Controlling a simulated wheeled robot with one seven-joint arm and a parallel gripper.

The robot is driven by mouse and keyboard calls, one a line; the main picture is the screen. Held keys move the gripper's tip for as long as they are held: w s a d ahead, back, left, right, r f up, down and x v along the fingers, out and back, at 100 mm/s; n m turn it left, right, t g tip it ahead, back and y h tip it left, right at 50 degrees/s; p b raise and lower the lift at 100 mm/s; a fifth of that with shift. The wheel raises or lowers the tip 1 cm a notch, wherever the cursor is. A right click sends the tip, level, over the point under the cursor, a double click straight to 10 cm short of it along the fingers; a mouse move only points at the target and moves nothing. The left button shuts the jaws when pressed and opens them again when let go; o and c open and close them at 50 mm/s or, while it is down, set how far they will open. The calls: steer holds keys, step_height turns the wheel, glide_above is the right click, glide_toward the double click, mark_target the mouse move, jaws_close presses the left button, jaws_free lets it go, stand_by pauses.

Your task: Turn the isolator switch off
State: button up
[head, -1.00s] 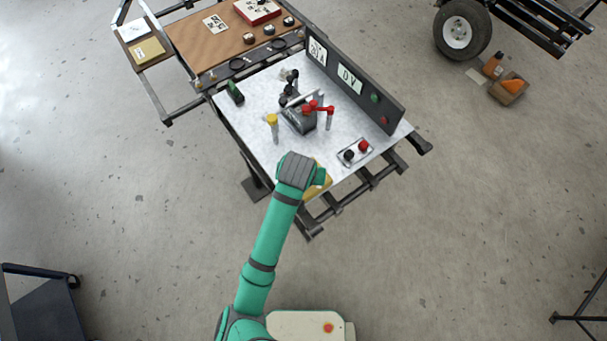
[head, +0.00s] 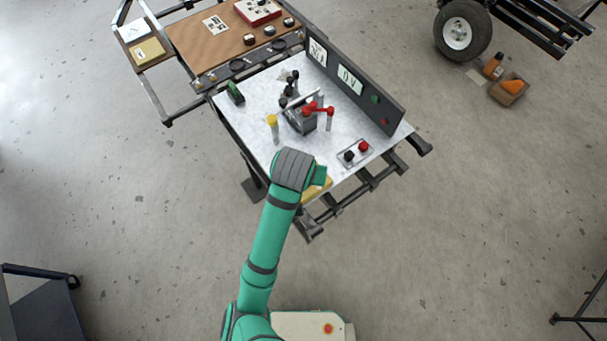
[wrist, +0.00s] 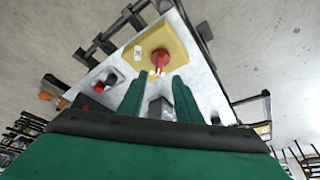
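The isolator switch shows in the wrist view as a yellow plate (wrist: 178,44) with a round red base and a red handle (wrist: 160,58) on it. In the head view only part of the yellow plate (head: 318,188) shows at the bench's near corner; my arm hides the red handle there. My gripper (wrist: 160,76) is open, with two green fingers apart. The red handle appears just beyond the fingertips, roughly in line with the gap. I see nothing held between the fingers, and I cannot tell whether they touch the handle.
The pale bench top (head: 250,108) carries a grey block (head: 299,121) with red parts, a yellow-capped post (head: 273,129) and a tray with red and black terminals (head: 354,153). A dark upright panel (head: 360,88) with displays stands along the right edge.

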steer(key=shift+v, duration=1.4)
steer(key=s+a+f+m+t+y, duration=0.15)
steer(key=a+t, duration=0.45)
steer(key=a, duration=0.6)
steer(key=s+d+f+t+h, duration=0.1)
steer(key=s+d+f+h, duration=0.15)
steer(key=s, duration=0.85)
steer(key=s+d+r+n+t+y, duration=0.1)
steer(key=s+d+r+n+t, duration=0.2)
steer(key=s+d, duration=0.7)
step_height(320, 180, up, 2)
steer(key=s+t, duration=0.1)
steer(key=s, duration=0.1)
steer(key=shift+s+d+y, duration=0.2)
steer(key=shift+s+y, duration=0.1)
steer(key=shift+s, duration=0.1)
steer(key=shift+r, duration=0.1)
